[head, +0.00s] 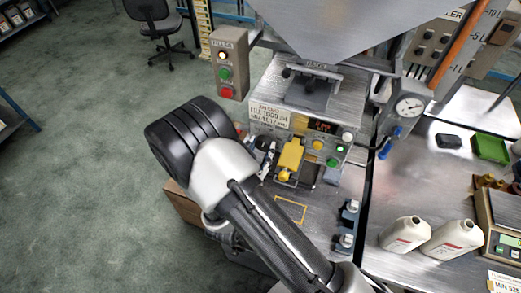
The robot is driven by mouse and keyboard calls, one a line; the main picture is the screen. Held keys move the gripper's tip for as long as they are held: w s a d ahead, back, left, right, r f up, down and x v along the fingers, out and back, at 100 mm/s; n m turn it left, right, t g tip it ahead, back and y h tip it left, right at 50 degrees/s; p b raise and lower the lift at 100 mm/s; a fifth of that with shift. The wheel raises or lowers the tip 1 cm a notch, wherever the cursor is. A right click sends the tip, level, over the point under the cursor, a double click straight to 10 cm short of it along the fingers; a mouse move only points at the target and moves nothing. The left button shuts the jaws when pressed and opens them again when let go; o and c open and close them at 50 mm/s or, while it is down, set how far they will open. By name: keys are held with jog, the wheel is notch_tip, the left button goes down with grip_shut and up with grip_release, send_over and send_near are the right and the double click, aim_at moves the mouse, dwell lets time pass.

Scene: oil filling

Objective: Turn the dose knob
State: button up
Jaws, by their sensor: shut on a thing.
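The filling machine (300,108) has a metal front panel with a small red-lit display (322,127), a yellow button (318,144) and a green one (340,149). A small dark dose knob (262,144) shows at the left of this panel. My arm reaches in from the bottom, and its black wrist hides most of my gripper. The gripper's end (266,158) shows in small dark and grey parts at the panel's left, at the knob. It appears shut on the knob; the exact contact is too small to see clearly.
A yellow part (291,156) stands just right of my gripper. A box with green and red buttons (228,66) is at upper left. White bottles (405,234), a green tray (490,148), a gauge (409,106) and a scale (505,225) are at right. Open floor lies left.

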jog(key=shift+b, duration=0.3)
jog(key=m+b, duration=0.3)
jog(key=m, duration=0.1)
jog(key=shift+f, duration=0.15)
jog(key=m+b, duration=0.3)
jog(key=b, duration=0.1)
jog(key=shift+m, duration=0.4)
jog(key=m+b, duration=0.3)
jog(key=b, duration=0.2)
jog(key=shift+m, duration=0.4)
jog(key=m+b, duration=0.3)
jog(key=b, duration=0.2)
jog(key=shift+a+m, duration=0.1)
jog(key=shift+m, duration=0.2)
jog(key=m+b, duration=0.2)
jog(key=m, duration=0.1)
jog(key=shift+b, duration=0.3)
jog(key=shift+r+m, duration=0.15)
jog(key=shift+m, duration=1.25)
jog(key=shift+r+m, duration=0.15)
jog(key=shift+m, duration=1.25)
jog(key=o, duration=1.1)
